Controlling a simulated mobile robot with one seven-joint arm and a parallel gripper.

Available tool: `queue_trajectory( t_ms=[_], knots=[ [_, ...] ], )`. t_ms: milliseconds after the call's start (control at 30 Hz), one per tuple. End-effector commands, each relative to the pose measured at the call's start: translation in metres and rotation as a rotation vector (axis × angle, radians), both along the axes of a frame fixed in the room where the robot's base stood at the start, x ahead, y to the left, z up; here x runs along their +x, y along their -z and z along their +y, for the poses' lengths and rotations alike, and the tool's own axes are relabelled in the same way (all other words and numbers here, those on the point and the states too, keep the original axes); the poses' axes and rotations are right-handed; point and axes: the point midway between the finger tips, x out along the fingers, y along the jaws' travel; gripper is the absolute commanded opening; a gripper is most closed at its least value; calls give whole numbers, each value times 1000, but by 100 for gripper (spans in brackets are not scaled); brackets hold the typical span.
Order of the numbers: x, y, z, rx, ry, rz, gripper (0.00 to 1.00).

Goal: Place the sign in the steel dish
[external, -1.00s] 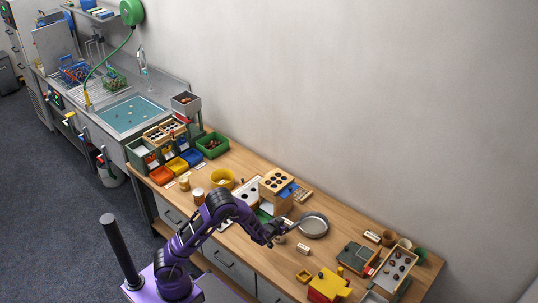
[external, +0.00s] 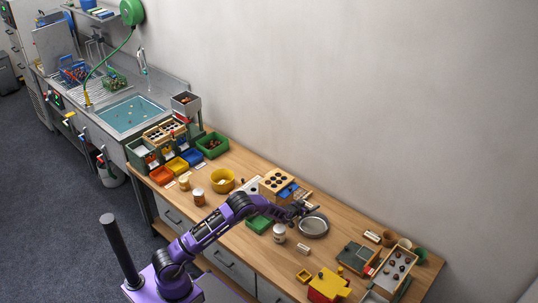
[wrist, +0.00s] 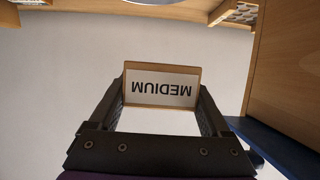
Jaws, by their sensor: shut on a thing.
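The sign (wrist: 161,87), a small wooden block with a white face reading MEDIUM, shows upside down between my fingers in the wrist view. My gripper (wrist: 162,92) is shut on it, one finger at each side. In the external view my gripper (external: 304,209) is over the back left edge of the round steel dish (external: 313,229) on the wooden table. The sign is too small to make out in the external view. The dish looks empty where it shows; its back left part is hidden by my gripper.
A wooden box with holes on top (external: 276,181) and a blue piece (external: 291,192) stand close left of my gripper. A white jar (external: 279,233) stands left of the dish. A small pale block (external: 303,249) lies in front. A green tray (external: 259,224) is further left.

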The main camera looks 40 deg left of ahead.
Motion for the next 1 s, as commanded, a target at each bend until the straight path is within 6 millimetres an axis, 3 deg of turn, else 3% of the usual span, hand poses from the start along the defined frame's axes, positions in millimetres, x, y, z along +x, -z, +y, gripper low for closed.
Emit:
queue_trajectory(
  t_ms=[200,467,633,1000],
  knots=[
    [-1,44,0,1,0,3,29],
    [-1,67,0,0,0,2,29],
    [-1,92,0,0,0,4,29],
    [-1,98,0,-1,0,1,29]
  ],
)
